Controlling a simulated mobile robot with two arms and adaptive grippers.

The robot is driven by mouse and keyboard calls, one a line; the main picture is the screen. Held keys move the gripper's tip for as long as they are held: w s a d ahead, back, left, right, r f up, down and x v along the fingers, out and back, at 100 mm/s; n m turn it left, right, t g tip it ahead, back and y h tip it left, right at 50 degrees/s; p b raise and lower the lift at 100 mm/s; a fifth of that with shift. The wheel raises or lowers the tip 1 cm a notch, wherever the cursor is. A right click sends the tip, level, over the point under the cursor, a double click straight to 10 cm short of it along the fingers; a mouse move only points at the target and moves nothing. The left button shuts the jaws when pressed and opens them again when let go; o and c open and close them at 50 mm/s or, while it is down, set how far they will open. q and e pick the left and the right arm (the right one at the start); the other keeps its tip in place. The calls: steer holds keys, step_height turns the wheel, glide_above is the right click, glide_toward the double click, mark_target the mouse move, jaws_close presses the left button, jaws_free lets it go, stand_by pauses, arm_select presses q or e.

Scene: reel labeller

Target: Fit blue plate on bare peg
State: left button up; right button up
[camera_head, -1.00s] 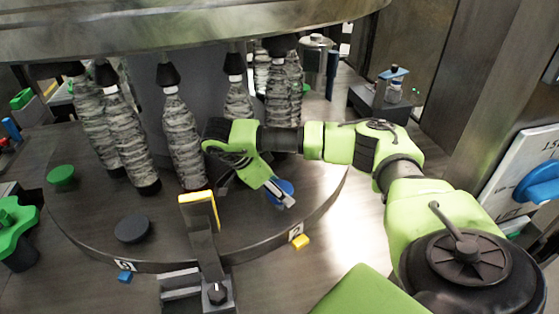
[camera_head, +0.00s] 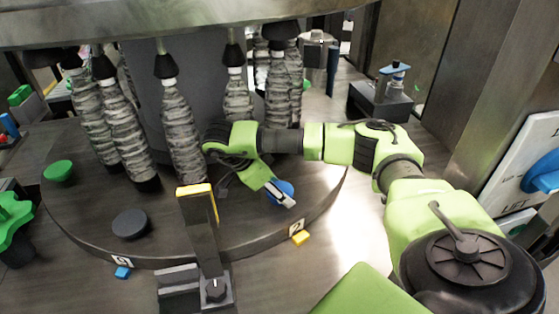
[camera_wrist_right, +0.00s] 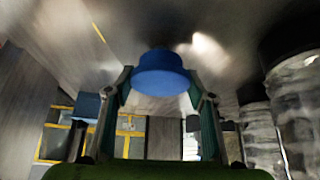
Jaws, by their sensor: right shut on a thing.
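The blue plate (camera_head: 287,187) is a small round blue disc at the right part of the dark turntable (camera_head: 185,235). My right gripper (camera_head: 280,194) is shut on it, partly covering it in the head view. In the right wrist view the blue plate (camera_wrist_right: 160,72) sits between the two fingertips (camera_wrist_right: 161,90). I cannot tell whether it touches the turntable. A bare peg cannot be made out in either view; the plate and gripper hide the surface under them. My left gripper is not in view.
A green disc (camera_head: 58,171) and a dark disc (camera_head: 131,224) lie on the turntable's left side. Several wrapped bottles (camera_head: 181,130) stand behind my right gripper. A yellow-topped post (camera_head: 199,215) rises at the front edge. A yellow block (camera_head: 300,238) lies near the rim.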

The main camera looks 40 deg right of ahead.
steer(key=shift+f+b, duration=0.45)
steer(key=shift+f, duration=0.3)
steer(key=o, duration=1.2)
steer(key=v, duration=1.2)
steer(key=shift+a, duration=0.1)
